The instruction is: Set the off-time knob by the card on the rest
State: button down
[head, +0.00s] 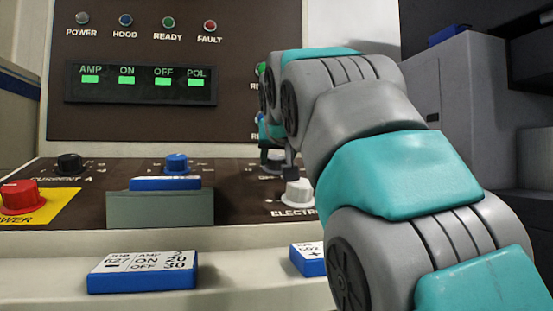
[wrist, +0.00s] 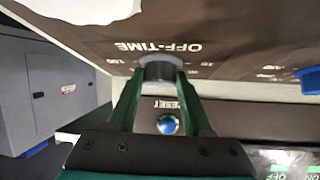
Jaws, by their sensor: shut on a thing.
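The off-time knob (wrist: 160,72) is a short grey-black cylinder below the printed word OFF-TIME, upside down in the wrist view. My gripper (wrist: 159,82) has one finger on each side of it and is shut on it. Scale numbers beside the knob are blurred, and its pointer is hidden. In the head view my gripper (head: 278,163) is at the panel, and my arm hides much of that area. The rest (head: 160,208) is a grey-green block on the panel front. A blue-edged card (head: 165,184) lies on it, seen nearly edge-on, so its face cannot be read.
A card reading ON 20, OFF 30 (head: 142,272) lies on the front ledge, with another card (head: 308,260) to its right. A black knob (head: 70,163), blue knob (head: 176,163), white knob (head: 297,192) and red power knob (head: 18,195) stand on the panel.

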jog(key=shift+m+h, duration=0.3)
jog(key=m+h+p, duration=0.2)
jog(key=m, duration=0.1)
jog(key=m+h+p, duration=0.1)
jog(key=p, duration=0.1)
jog(key=shift+w+a+r+m+g+h, duration=0.1)
jog(key=shift+a+m+g+h, duration=0.15)
jog(key=shift+m+g+h, duration=0.05)
jog(key=shift+a+m+g+h+p, duration=0.1)
jog(key=shift+m+g+h+p, duration=0.3)
jog(key=shift+m+h+p, duration=0.65)
jog(key=shift+m+p, duration=0.4)
jog(key=shift+m, duration=0.05)
jog(key=shift+f, duration=0.25)
jog(key=shift+c, duration=1.6)
grip_release()
jog(key=shift+h, duration=0.25)
jog(key=shift+r, duration=0.15)
